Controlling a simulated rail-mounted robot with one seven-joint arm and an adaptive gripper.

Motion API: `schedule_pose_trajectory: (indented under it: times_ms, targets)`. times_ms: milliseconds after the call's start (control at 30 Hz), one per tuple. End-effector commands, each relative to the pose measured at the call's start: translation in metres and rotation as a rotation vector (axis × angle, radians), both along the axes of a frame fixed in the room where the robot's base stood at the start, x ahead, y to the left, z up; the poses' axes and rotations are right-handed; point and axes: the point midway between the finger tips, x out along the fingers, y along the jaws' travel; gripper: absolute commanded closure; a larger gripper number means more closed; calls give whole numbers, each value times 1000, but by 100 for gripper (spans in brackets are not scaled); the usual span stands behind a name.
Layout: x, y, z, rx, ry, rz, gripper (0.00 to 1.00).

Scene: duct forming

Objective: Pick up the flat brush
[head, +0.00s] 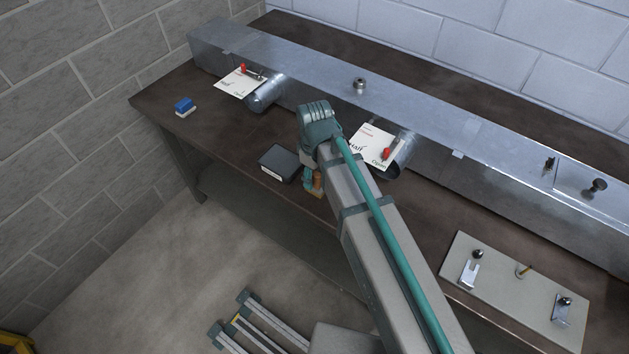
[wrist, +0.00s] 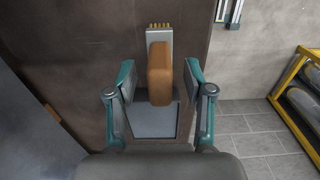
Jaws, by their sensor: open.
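The flat brush (wrist: 160,75) shows in the wrist view with a thick orange-brown handle, a pale metal ferrule and short yellowish bristles at the top. My gripper (wrist: 160,77) is open, with one teal-and-grey finger on each side of the handle. In the head view a bit of brown handle (head: 317,184) shows beside my gripper (head: 310,178) at the bench's front edge. My arm hides most of both there.
A dark box (head: 279,163) lies left of my gripper on the brown bench (head: 225,135). A long metal duct (head: 320,75) with two tagged stubs runs behind. A blue-and-white block (head: 185,107) lies far left. A plate with clamps (head: 515,290) is at right.

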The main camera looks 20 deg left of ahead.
Motion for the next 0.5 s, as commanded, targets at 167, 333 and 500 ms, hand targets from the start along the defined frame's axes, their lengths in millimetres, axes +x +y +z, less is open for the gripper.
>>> schedule_pose_trajectory:
  times_ms: [167, 333, 500]
  targets:
    - [0, 0, -14, -1, 1, 0, 48]
    - [0, 0, -17, 0, 0, 0, 48]
    - [0, 0, -17, 0, 0, 0, 53]
